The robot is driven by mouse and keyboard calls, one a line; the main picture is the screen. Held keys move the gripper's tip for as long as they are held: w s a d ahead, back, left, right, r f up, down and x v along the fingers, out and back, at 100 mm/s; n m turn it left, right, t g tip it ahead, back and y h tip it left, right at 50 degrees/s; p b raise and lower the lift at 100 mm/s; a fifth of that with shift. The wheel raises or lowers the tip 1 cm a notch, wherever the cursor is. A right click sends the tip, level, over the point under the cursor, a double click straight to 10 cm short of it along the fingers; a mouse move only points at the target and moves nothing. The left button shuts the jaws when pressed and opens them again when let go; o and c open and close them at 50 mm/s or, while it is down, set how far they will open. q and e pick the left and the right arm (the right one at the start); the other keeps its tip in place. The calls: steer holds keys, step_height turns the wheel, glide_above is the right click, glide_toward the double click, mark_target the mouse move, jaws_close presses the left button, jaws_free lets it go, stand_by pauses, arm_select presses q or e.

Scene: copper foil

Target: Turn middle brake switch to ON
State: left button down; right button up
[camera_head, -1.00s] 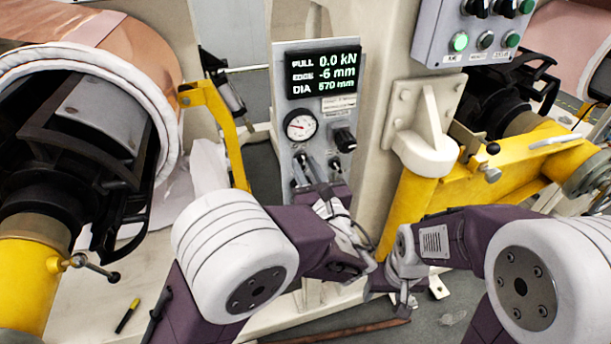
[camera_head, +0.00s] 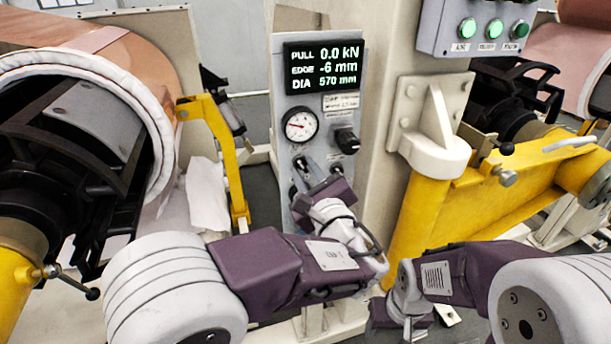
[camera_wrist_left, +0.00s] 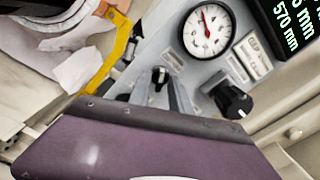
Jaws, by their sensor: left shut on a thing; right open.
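The grey control panel (camera_head: 325,110) carries a display, a round gauge (camera_head: 300,125), a large black knob (camera_head: 347,140) and small switches low down. My left gripper (camera_head: 312,172) is at these lower switches, its jaws shut on one. In the left wrist view a small black switch (camera_wrist_left: 160,75) shows between the grey fingers (camera_wrist_left: 160,95). Another switch (camera_head: 337,169) shows just right of the gripper in the head view. My fingers and wrist hide part of the row; I cannot read the labels or setting. My right gripper (camera_head: 400,324) is open, low, away from the panel.
A box with three green lamps (camera_head: 493,28) hangs at upper right; left and middle are brightly lit. A copper foil roll (camera_head: 120,45) is at left. A yellow bracket (camera_head: 225,150) and yellow frame (camera_head: 415,215) flank the panel. The display reads 0.0 kN.

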stand_by(0.4)
arm_select(q)
steer(key=c, duration=1.5)
jaws_free()
steer(key=shift+c, duration=0.2)
steer(key=shift+s, duration=0.1)
steer(key=v, duration=0.9)
